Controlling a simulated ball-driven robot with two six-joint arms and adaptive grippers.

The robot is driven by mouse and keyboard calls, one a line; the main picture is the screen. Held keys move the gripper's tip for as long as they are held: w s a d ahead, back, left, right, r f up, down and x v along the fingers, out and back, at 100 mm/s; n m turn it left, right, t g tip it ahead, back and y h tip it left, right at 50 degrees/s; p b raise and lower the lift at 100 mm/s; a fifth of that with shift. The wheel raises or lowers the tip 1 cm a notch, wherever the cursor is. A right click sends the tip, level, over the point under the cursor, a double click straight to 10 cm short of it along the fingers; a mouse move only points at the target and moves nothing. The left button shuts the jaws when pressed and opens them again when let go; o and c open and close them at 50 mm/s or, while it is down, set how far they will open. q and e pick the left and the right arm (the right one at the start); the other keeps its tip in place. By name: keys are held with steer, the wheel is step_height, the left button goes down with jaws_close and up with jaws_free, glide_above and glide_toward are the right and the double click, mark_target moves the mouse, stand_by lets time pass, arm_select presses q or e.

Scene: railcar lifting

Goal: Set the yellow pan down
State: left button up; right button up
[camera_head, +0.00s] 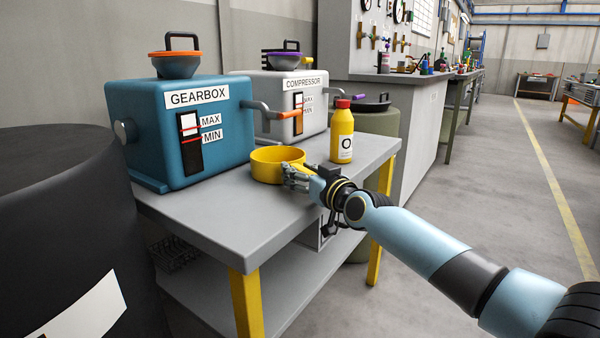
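The yellow pan (268,165) is round and shallow and sits upright at the tabletop, in front of the gap between the gearbox and the compressor. I cannot tell whether its base fully touches the grey table (228,215). My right gripper (288,174) is at the pan's right front rim, with its fingers against or over the wall. The fingers are small and overlap the pan, so their grip is hard to make out. My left gripper is not in view.
The blue gearbox (187,145) and white compressor (278,82) stand behind the pan. A yellow bottle with a red cap (342,135) stands close to its right. A dark drum (60,220) is at the left. The table's front left is clear.

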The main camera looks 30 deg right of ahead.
mark_target(309, 171)
steer(key=shift+r, duration=0.1)
